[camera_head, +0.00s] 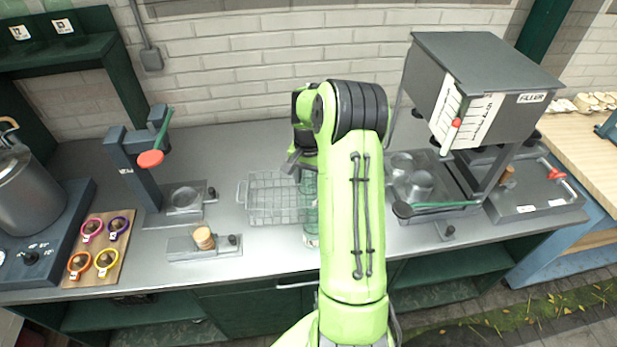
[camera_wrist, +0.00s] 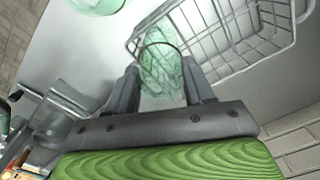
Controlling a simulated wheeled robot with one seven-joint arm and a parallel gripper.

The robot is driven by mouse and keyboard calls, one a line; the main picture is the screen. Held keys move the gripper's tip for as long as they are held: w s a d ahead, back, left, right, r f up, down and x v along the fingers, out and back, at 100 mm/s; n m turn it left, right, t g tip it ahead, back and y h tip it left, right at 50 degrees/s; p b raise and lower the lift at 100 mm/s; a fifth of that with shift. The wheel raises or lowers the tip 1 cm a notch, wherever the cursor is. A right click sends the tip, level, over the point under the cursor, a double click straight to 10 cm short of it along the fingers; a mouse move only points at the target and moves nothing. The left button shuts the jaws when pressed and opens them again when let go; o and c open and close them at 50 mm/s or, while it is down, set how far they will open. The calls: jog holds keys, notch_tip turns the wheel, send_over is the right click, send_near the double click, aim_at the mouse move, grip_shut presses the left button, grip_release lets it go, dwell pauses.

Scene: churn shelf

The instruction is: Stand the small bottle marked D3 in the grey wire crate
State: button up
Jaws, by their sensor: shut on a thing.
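My gripper (camera_wrist: 160,85) is shut on a small clear green-tinted bottle (camera_wrist: 162,62), seen between the two fingers in the wrist view. No marking on it can be read, so I cannot tell if it is D3. The grey wire crate (camera_wrist: 262,62) fills the upper right of the wrist view, its rim overlapping the bottle. In the head view the crate (camera_head: 262,207) stands on the counter left of my arm, and green glass (camera_head: 309,184) shows at its right end. My fingertips are mostly hidden there. I cannot tell whether the bottle is inside the crate or above it.
Another green glass piece (camera_head: 311,236) stands in front of the crate's right end, partly behind my arm. A press-like stand (camera_head: 140,170) and a small plate with a cork-coloured piece (camera_head: 204,240) are left. The filler (camera_head: 485,85) is right. Counter between stand and crate is clear.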

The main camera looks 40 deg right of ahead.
jog(key=shift+f+b, duration=0.75)
jog(key=shift+f, duration=0.35)
jog(key=shift+f, duration=0.3)
jog(key=o, duration=1.5)
jog(key=shift+c, duration=0.2)
jog(key=shift+c, duration=1)
jog(key=shift+r, duration=0.15)
